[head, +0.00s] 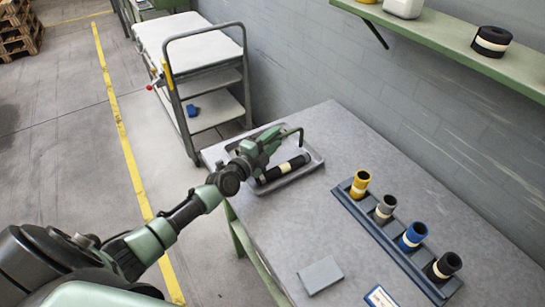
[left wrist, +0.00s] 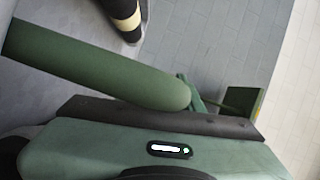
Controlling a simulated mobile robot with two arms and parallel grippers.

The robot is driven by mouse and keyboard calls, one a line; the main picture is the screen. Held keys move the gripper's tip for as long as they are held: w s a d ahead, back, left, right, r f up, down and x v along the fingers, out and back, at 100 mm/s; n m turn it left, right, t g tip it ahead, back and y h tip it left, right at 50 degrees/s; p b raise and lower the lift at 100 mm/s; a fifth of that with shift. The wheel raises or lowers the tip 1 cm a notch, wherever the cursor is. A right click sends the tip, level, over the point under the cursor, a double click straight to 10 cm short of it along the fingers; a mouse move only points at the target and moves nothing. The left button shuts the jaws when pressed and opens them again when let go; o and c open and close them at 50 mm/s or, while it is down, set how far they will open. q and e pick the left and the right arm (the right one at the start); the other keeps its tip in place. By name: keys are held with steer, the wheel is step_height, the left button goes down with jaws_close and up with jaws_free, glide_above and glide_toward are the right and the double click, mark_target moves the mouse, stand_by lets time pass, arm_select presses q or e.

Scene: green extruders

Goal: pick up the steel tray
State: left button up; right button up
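The steel tray (head: 316,157) is a shallow grey tray with a raised rim. It lies at the far left corner of the grey table. A black roll with a cream band (head: 288,168) lies in it and shows at the top of the left wrist view (left wrist: 126,14). My left gripper (head: 282,152) is over the tray's far left part and hides some of its rim. Its green fingers look spread, with nothing seen between them. Whether they touch the rim is unclear. Green parts of the gripper (left wrist: 222,100) fill much of the left wrist view. My right gripper is not in view.
A dark rack (head: 372,227) with several coloured rolls stands on the table's right. A grey block (head: 320,274) and a blue-edged card (head: 381,297) lie at the front. A trolley (head: 204,80) stands beyond the table. A green shelf (head: 455,42) is on the wall. The table's middle is clear.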

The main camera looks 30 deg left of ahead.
arm_select(q)
jaws_close()
stand_by(1.3)
steer(key=shift+r, duration=0.2)
